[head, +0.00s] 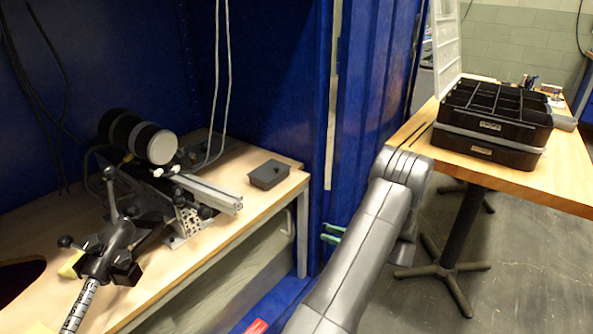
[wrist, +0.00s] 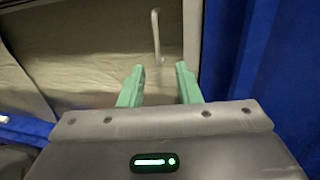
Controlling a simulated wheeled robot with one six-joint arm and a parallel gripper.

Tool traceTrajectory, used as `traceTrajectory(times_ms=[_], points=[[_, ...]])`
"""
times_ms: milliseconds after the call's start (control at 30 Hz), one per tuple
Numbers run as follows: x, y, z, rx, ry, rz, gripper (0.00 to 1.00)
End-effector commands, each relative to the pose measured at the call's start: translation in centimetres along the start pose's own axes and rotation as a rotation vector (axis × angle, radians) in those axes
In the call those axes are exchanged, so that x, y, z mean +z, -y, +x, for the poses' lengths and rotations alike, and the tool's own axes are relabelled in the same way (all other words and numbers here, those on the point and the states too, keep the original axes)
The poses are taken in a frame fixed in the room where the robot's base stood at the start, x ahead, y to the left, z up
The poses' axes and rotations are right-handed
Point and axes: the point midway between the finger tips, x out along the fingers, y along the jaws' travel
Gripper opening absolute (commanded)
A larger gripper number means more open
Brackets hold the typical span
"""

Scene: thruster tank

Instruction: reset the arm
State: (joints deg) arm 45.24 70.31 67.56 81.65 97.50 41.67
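My arm (head: 362,240) rises from the bottom of the head view, bends at an elbow near the right-hand table and turns down behind itself. My gripper (head: 331,233) shows as two green fingers beside the arm, in front of the blue panel. In the wrist view my gripper (wrist: 160,80) is open, its two green fingers apart with nothing between them.
A wooden bench (head: 215,240) on the left holds a thruster-like device (head: 150,200) and a small black box (head: 269,174). Blue panels (head: 365,90) stand behind my arm. A wooden table (head: 545,180) at right bears black organizer cases (head: 490,130), close to my elbow.

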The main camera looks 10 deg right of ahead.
Motion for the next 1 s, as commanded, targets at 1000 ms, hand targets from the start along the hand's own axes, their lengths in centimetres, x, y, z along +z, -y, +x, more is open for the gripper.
traceTrajectory(times_ms=[1000], points=[[0.0,-0.7,13.0,0.004,0.000,0.001,0.30]])
